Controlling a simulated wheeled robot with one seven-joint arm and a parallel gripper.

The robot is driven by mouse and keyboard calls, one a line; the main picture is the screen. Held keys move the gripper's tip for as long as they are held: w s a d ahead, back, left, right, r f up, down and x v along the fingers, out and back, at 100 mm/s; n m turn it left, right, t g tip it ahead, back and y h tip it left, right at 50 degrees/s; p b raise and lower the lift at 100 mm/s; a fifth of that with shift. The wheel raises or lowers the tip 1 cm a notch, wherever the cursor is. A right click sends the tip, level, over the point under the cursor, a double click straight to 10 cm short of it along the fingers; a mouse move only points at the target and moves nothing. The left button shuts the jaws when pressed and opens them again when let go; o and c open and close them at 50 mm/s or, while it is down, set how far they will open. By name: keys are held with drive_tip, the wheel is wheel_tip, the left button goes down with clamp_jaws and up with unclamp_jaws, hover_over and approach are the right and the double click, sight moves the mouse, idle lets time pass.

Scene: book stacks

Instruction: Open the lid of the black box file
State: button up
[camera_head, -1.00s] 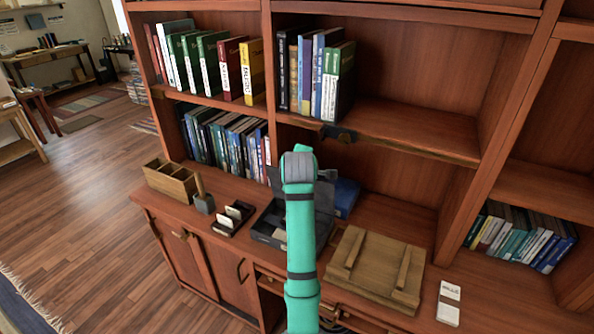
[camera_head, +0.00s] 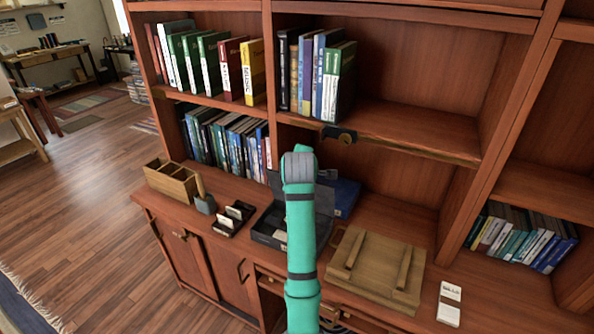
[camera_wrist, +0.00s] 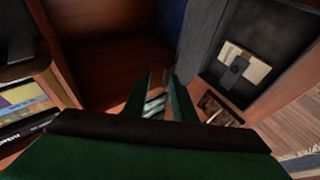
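The black box file (camera_head: 264,231) lies on the desk below the shelves, partly hidden behind my arm in the head view. Its lid (camera_head: 274,183) stands raised at the back, and the inside shows. In the wrist view the box file's dark interior (camera_wrist: 270,40) is at the upper right, with pale papers under a clip, and a grey panel beside it that looks like the lid (camera_wrist: 203,38). My gripper (camera_wrist: 160,78) has its two green fingers apart with nothing between them, to the left of that panel. Whether a finger touches it I cannot tell. My arm hides the gripper in the head view.
A wooden book stand (camera_head: 375,268) lies right of the box file, and a blue book (camera_head: 346,197) behind it. A small black card tray (camera_head: 232,218) and a wooden organiser (camera_head: 171,182) stand to the left. A shelf edge (camera_head: 400,146) overhangs the desk.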

drive_tip(key=shift+s, duration=0.1)
drive_tip(key=v, duration=1)
drive_tip(key=shift+s+r, duration=0.25)
drive_tip(key=shift+f, duration=0.15)
